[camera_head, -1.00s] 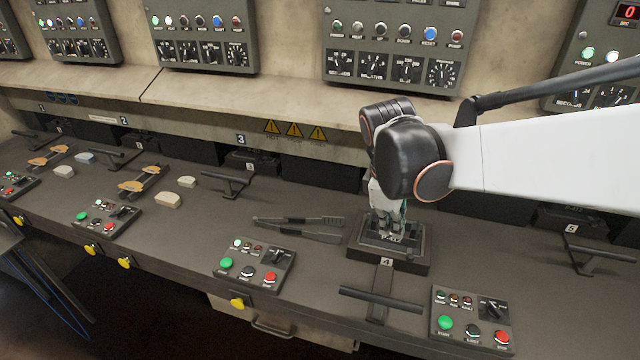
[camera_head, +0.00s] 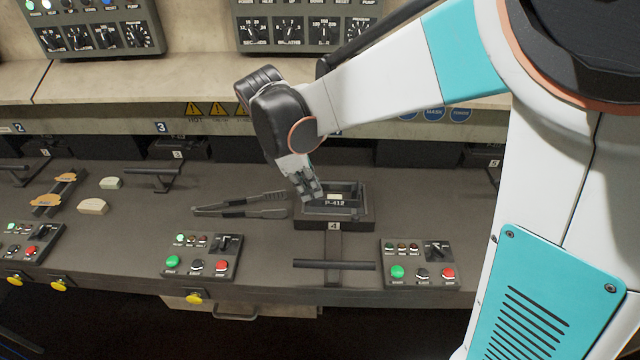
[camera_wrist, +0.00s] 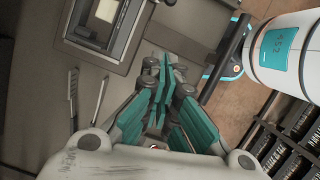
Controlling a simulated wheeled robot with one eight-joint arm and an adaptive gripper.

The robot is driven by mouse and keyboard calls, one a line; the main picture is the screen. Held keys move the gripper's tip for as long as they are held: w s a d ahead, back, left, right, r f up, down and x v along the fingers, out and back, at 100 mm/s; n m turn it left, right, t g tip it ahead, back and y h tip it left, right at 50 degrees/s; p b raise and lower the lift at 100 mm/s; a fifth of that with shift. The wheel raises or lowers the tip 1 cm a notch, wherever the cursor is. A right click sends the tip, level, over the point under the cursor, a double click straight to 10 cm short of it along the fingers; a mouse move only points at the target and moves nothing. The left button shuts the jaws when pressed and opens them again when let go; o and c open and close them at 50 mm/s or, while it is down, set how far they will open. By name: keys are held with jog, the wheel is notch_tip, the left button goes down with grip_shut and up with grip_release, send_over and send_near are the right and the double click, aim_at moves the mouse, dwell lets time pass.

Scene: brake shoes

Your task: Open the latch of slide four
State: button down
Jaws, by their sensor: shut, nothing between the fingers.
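Slide four is a dark box-shaped fixture (camera_head: 362,214) with a "4" tag and a "P-412" label on its front. A small pale piece (camera_head: 334,196) lies in its recess, and a T-shaped bar handle (camera_head: 345,265) extends in front. I cannot clearly make out its latch. The fixture also shows at the upper left of the wrist view (camera_wrist: 75,38). My gripper (camera_head: 314,198) is shut and empty, pointing down at the left side of the fixture; whether it touches is unclear. Its teal fingers (camera_wrist: 164,82) are together in the wrist view, beside the fixture.
Black tongs (camera_head: 240,206) lie just left of the fixture. Button panels stand at front left (camera_head: 202,254) and front right (camera_head: 420,262) of the handle. Slide three's handle (camera_head: 153,172) is farther left. A raised ledge (camera_head: 190,78) runs behind the bench.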

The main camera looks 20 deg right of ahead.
jog(key=d+f+b, duration=0.1)
jog(key=d+f, duration=0.1)
jog(key=f, duration=0.1)
jog(key=d+f+b, duration=0.1)
jog(key=d+f, duration=0.1)
jog(key=f, duration=0.1)
jog(key=s+d+f+b, duration=0.1)
jog(key=d+f, duration=0.1)
jog(key=f, duration=0.2)
jog(key=shift+d+b, duration=0.3)
jog(key=shift+d, duration=0.1)
